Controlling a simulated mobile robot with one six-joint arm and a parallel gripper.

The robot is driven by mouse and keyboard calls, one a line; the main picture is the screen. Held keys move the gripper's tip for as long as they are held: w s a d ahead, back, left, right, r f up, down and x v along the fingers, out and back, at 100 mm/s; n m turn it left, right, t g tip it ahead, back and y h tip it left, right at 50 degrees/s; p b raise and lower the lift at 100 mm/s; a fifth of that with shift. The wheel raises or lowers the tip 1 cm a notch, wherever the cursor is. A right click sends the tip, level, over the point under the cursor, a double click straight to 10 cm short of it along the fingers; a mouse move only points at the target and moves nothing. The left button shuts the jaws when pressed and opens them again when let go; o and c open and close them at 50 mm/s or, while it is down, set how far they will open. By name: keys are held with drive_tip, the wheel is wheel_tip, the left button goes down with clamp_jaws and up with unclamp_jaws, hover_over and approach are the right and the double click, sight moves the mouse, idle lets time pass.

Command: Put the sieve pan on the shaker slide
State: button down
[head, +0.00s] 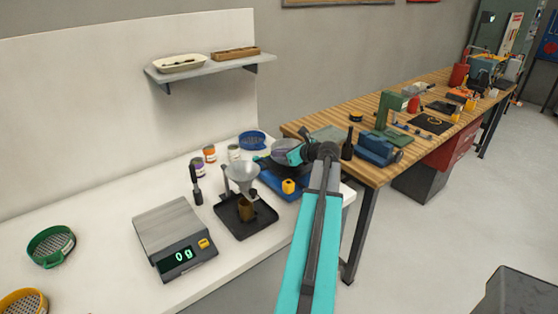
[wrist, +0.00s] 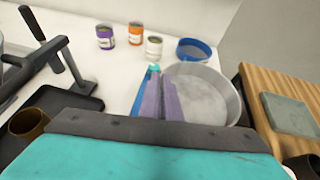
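The sieve pan (head: 283,147) is a round grey pan, large on the right of centre in the wrist view (wrist: 205,92). My gripper (head: 296,153) is at its rim; in the wrist view the narrow fingers (wrist: 156,80) look closed together on the pan's near-left wall. In the head view the pan appears just above the blue shaker (head: 284,186), which has a dark top and a yellow knob. The pan and my arm hide most of the shaker slide, and I cannot tell whether the pan touches it.
A black tray with a funnel stand (head: 243,180) and a scale (head: 175,238) stand left of the shaker. Small jars (head: 209,153) and a blue sieve (head: 252,140) are behind. A green sieve (head: 51,246) lies far left. A wooden workbench (head: 330,125) adjoins on the right.

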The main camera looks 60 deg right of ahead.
sight(282, 160)
drive_tip(key=shift+w+d+f, duration=0.1)
drive_tip(key=shift+w+d, duration=0.05)
drive_tip(key=shift+d, duration=0.1)
drive_tip(key=shift+f+p, duration=0.7)
drive_tip(key=shift+f, duration=0.95)
drive_tip(key=c, duration=2)
unclamp_jaws()
drive_tip(key=shift+f, duration=0.1)
drive_tip(key=b+v, duration=0.3)
drive_tip(key=v, duration=0.9)
drive_tip(key=shift+b, duration=0.3)
